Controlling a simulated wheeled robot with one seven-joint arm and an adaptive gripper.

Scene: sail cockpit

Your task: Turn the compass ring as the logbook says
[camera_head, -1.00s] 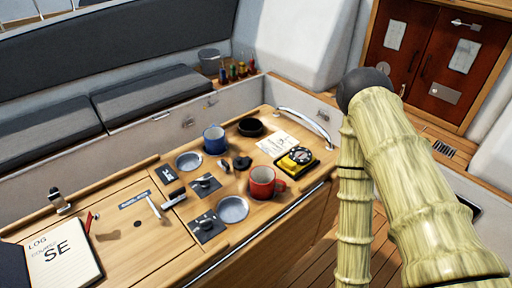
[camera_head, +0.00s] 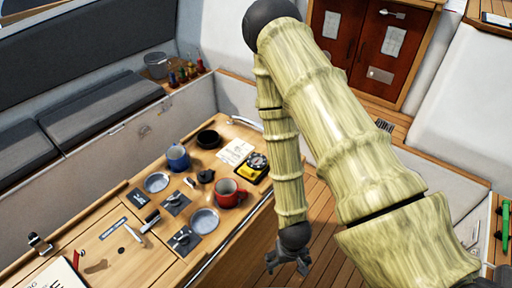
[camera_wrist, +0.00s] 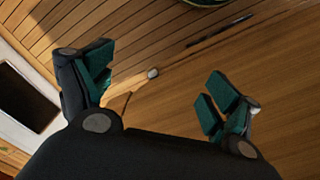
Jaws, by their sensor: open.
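The ring's marks are too small to read. The logbook (camera_head: 62,274) lies at the table's near left, mostly cut off by the picture's bottom edge; only part of its lettering shows. My gripper (camera_head: 288,267) hangs open and empty beside the table's right edge, over the floor, nearer than the compass and to its right.
A red mug (camera_head: 226,194) stands close to the compass. A blue mug (camera_head: 178,157), a black bowl (camera_head: 209,139), metal dishes and a white paper (camera_head: 235,151) are also on the table (camera_head: 90,245). A metal rail runs along its right edge.

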